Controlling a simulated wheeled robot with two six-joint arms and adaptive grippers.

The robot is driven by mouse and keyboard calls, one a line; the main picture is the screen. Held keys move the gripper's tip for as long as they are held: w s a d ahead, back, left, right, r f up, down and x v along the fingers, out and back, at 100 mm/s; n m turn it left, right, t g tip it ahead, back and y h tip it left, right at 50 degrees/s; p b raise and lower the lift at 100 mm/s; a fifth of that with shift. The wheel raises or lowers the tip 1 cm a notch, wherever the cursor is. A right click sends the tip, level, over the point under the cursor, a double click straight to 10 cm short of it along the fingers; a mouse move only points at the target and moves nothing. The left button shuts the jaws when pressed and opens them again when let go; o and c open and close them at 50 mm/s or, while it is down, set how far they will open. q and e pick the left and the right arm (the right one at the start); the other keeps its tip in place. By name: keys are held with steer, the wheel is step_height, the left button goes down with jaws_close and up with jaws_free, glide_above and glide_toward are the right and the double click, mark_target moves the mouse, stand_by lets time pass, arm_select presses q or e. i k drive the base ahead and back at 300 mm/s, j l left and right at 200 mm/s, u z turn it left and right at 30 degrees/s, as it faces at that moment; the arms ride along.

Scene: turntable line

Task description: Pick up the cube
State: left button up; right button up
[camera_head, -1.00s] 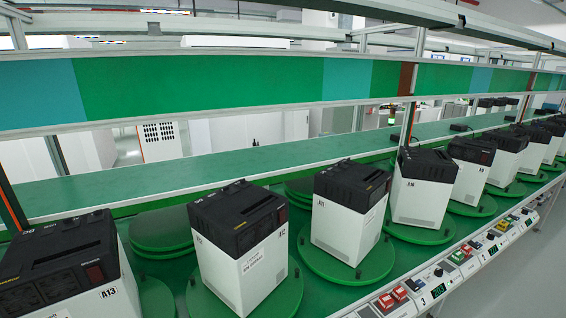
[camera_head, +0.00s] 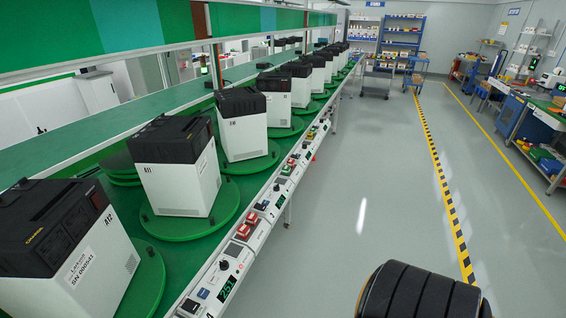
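Several box-shaped units with black tops and white bodies stand on green turntables in a row along the left side of the head view. Unit A12 (camera_head: 80,270) is nearest, cut off at the lower left, with a serial label on its white face. Unit A11 (camera_head: 180,182) stands behind it on its turntable (camera_head: 226,207). Unit A10 (camera_head: 243,128) is farther along. No small separate cube stands out, and I cannot tell which unit the task means. Neither gripper shows in the view.
A control strip (camera_head: 228,262) with red buttons and displays runs along the bench's front edge. The grey floor (camera_head: 345,210) beside the bench is open, with a black-and-yellow line (camera_head: 440,185). Blue shelves (camera_head: 401,35) and a cart stand at the back.

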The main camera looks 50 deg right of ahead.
mark_target(243, 231)
steer(key=z, duration=1.15)
